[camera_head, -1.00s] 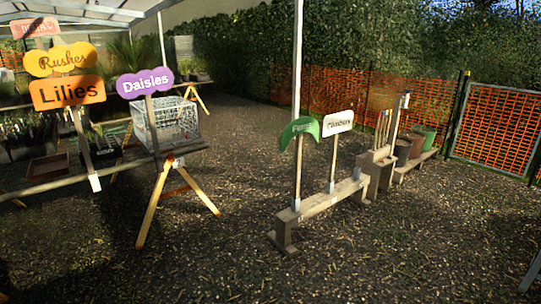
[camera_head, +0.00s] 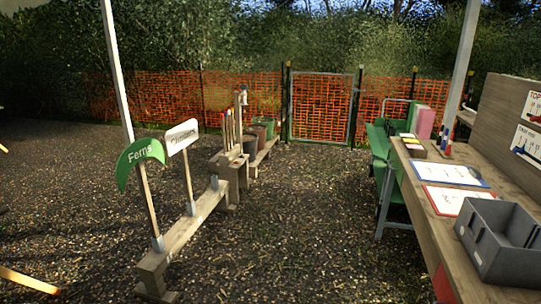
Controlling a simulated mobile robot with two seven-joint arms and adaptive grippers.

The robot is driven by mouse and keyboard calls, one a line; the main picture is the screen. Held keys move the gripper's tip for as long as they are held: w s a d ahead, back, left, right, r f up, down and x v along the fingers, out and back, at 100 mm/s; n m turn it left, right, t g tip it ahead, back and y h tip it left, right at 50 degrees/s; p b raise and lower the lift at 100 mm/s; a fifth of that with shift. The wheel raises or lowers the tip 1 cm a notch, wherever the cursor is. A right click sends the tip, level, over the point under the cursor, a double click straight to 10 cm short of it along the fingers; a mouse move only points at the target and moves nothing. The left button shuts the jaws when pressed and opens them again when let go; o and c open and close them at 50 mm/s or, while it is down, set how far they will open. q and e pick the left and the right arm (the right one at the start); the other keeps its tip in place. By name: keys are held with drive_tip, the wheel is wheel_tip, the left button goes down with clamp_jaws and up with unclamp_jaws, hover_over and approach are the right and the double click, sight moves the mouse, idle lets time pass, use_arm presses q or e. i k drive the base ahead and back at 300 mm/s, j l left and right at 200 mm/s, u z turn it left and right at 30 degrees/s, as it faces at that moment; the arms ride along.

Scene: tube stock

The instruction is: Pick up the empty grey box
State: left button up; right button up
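An empty-looking grey box (camera_head: 482,255) sits on the wooden workbench (camera_head: 432,226) at the lower right. Its open top faces up, and part of its inside floor shows. It stands near the bench's front edge, and its right side runs close to the picture's edge. Neither of my grippers shows in this view, so nothing of mine is seen touching the box.
Clipboards with papers (camera_head: 446,174) lie on the bench beyond the box. A board with posters (camera_head: 510,130) rises behind it. A low wooden beam with a Ferns sign (camera_head: 139,154) stands at left. Open gravel (camera_head: 300,225) lies between beam and bench.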

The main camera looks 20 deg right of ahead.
sight(502, 241)
drive_tip(key=i+z, duration=0.2)
drive_tip(key=z, duration=0.25)
drive_tip(key=i+j+z, duration=0.15)
drive_tip(key=z, duration=0.3)
drive_tip(key=i+j+z, duration=0.15)
drive_tip(key=z, duration=0.35)
drive_tip(key=i+j+z, duration=0.15)
drive_tip(key=z, duration=0.3)
drive_tip(key=i+j+z, duration=0.15)
drive_tip(key=z, duration=0.25)
drive_tip(key=i+j+z, duration=0.1)
drive_tip(key=j+z, duration=0.15)
drive_tip(key=z, duration=0.2)
drive_tip(key=i+j+z, duration=0.1)
drive_tip(key=z, duration=0.25)
drive_tip(key=j+z, duration=0.4)
drive_tip(key=i+j+z, duration=0.1)
drive_tip(key=z, duration=0.25)
